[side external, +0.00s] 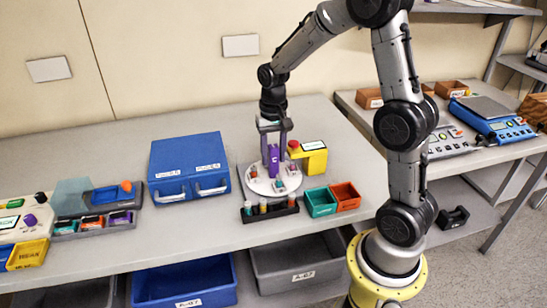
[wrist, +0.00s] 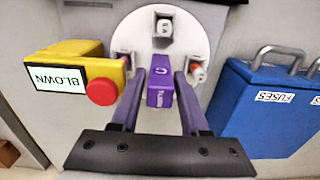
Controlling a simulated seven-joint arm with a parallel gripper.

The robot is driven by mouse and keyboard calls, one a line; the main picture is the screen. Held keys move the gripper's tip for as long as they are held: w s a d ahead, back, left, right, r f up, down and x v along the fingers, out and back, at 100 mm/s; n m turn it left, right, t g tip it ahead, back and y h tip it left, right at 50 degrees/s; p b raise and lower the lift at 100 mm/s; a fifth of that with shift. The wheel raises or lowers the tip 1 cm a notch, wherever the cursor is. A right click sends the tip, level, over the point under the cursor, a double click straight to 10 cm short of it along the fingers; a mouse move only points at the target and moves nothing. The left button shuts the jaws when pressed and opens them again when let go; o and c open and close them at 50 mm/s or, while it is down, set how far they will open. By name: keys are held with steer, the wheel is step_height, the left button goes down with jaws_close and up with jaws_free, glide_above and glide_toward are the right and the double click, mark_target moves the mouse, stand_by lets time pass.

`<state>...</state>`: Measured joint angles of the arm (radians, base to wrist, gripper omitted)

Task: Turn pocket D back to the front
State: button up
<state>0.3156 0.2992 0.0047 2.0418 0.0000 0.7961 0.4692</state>
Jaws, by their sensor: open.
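A round white turntable (side external: 262,187) stands on the bench, and it also shows in the wrist view (wrist: 140,32). Small pockets holding items sit near its rim; I cannot read which is D. A purple block (side external: 273,158) with a letter like C or G rises at its middle; in the wrist view the purple block (wrist: 160,88) lies between my fingers. My gripper (side external: 273,138) is open over the turntable, pointing down, its two fingers (wrist: 159,76) on either side of the block. I cannot tell whether they touch it. My gripper hides part of the turntable.
A yellow box (side external: 314,158) with a red button (wrist: 101,91) stands close beside the turntable. A blue case (side external: 188,165) stands left. A dark rack with small bottles (side external: 270,209), a teal bin (side external: 320,203) and an orange bin (side external: 346,196) sit in front.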

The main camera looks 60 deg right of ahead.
steer(key=shift+f, duration=0.6)
jaws_close()
steer(key=shift+r, duration=0.1)
stand_by(1.0)
